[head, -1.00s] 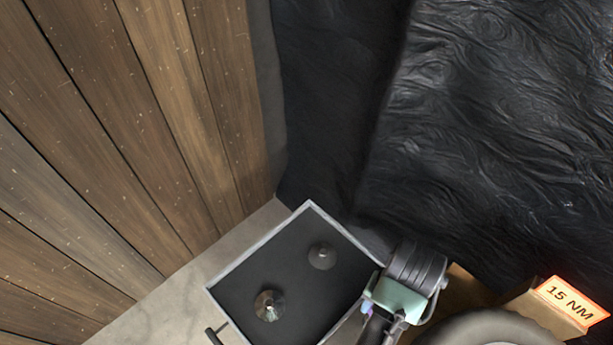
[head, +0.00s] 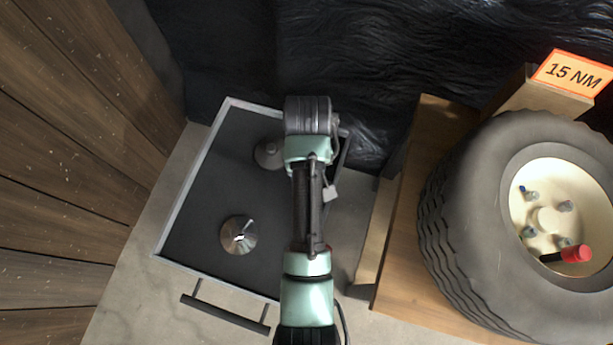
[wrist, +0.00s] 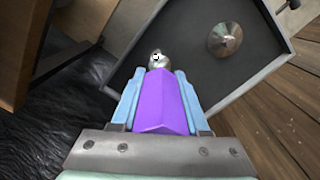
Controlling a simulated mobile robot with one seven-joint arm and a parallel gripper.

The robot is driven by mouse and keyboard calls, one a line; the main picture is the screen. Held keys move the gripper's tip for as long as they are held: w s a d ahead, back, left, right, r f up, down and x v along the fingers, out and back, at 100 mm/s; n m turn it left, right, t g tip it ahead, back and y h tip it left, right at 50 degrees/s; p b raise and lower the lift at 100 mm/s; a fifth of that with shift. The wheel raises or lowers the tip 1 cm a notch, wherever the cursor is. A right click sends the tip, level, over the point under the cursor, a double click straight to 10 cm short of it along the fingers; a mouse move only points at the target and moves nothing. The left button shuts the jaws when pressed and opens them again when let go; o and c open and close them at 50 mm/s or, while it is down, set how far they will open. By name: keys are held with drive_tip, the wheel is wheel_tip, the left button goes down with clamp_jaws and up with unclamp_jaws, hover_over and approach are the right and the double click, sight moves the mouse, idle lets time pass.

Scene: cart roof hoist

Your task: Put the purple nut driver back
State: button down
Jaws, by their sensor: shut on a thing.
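The purple nut driver (wrist: 162,102) shows in the wrist view as a purple handle between the light-blue fingers of my gripper (wrist: 160,78). My gripper is shut on it. A small silvery piece with a dark and white mark shows just past the handle's far end; I cannot tell whether it is the driver's tip or a thing below. In the head view, my arm hides the driver and the fingertips. The arm's end lies over the right part of a dark-floored drawer (head: 185,255), which has a grey rim.
Inside the drawer are a shiny metal cone (head: 238,235) and a duller round stand (head: 268,153). A bar handle (head: 225,312) is on its front. A tyred wheel (head: 450,220) stands on wood at right, with a red-ended tool (head: 575,254) and an orange "15 NM" sign (head: 572,72).

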drive_tip(key=f+b, duration=0.3)
drive_tip(key=f, duration=0.3)
drive_tip(key=w+f+n+b, duration=0.1)
drive_tip(key=f+b, duration=0.2)
drive_tip(key=f, duration=0.4)
drive_tip(key=f+n+b, duration=0.1)
drive_tip(key=f+b, duration=0.2)
drive_tip(key=f, duration=0.4)
drive_tip(key=shift+w+f+b, duration=0.15)
drive_tip(key=shift+w+b, duration=0.05)
drive_tip(key=shift+b, duration=0.2)
drive_tip(key=shift+f, duration=0.15)
drive_tip(key=shift+c, duration=2)
unclamp_jaws()
